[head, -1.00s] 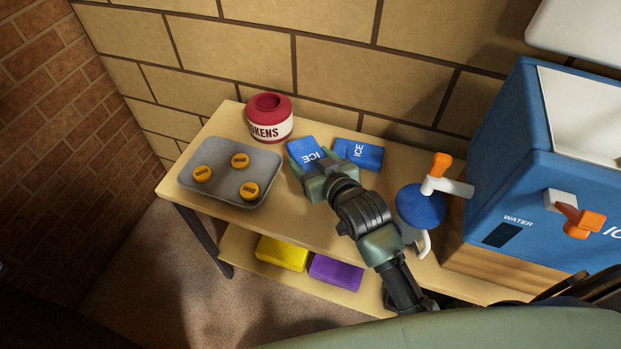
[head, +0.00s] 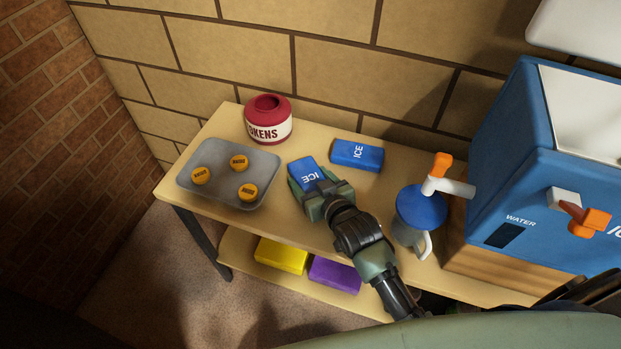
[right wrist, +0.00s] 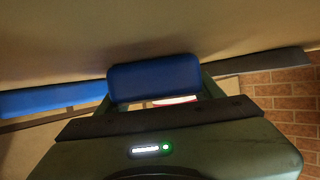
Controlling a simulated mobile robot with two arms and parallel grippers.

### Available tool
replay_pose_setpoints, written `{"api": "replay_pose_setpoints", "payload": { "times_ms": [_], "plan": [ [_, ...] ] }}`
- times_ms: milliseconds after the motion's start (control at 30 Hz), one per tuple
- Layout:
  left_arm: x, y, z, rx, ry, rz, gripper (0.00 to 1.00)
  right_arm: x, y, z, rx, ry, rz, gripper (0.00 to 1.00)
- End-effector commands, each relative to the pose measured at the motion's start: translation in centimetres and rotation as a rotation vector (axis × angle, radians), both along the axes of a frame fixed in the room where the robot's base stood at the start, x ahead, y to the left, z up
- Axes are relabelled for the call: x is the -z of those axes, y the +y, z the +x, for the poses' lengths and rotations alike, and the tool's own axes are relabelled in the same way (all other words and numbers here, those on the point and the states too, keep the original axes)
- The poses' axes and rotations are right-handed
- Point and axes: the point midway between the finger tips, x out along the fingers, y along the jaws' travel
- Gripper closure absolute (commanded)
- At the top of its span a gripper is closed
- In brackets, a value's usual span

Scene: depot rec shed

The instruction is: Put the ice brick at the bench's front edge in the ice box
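A blue ice brick (head: 309,174) marked ICE is between the fingers of my right gripper (head: 316,188), which is shut on it. In the right wrist view the same brick (right wrist: 154,79) fills the space between the fingers. I cannot tell how far it is above the bench (head: 300,222). A second blue ice brick (head: 357,155) lies on the bench further back, near the wall. The blue ice box (head: 540,185) stands at the right with its lid (head: 575,35) raised and its white inside (head: 590,115) showing. My left gripper is not in view.
A grey tray (head: 205,160) with several orange tokens and a red-topped jar (head: 268,120) stand on the left. A blue-lidded jug (head: 420,208) stands below the orange-and-white tap (head: 441,172), between gripper and box. Yellow (head: 281,254) and purple (head: 335,274) blocks lie on the shelf below.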

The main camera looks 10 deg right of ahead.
Motion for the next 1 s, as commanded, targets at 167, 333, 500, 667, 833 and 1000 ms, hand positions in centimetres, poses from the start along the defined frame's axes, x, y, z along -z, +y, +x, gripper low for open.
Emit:
{"api": "replay_pose_setpoints", "payload": {
  "times_ms": [167, 333, 500, 667, 833, 1000],
  "plan": [
    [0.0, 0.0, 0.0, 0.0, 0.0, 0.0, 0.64, 0.1, 0.0, 0.0, 0.0, 0.001, 0.0, 0.13],
    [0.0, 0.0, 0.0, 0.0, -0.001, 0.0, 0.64, 0.1, 0.0, 0.0, 0.0, 0.002, 0.0, 0.13],
    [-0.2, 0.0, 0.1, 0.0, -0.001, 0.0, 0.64, -0.5, -0.1, -0.7, 0.0, 0.002, 0.0, 0.13],
    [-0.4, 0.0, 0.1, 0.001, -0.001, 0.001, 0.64, -1.6, -0.7, -3.5, 0.0, 0.004, -0.001, 0.13],
    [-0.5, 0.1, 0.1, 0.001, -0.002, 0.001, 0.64, -3.0, -1.4, -6.9, 0.0, 0.003, -0.001, 0.13],
    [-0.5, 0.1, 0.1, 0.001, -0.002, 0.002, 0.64, -4.2, -1.9, -9.5, 0.001, 0.003, -0.001, 0.13]
  ]
}}
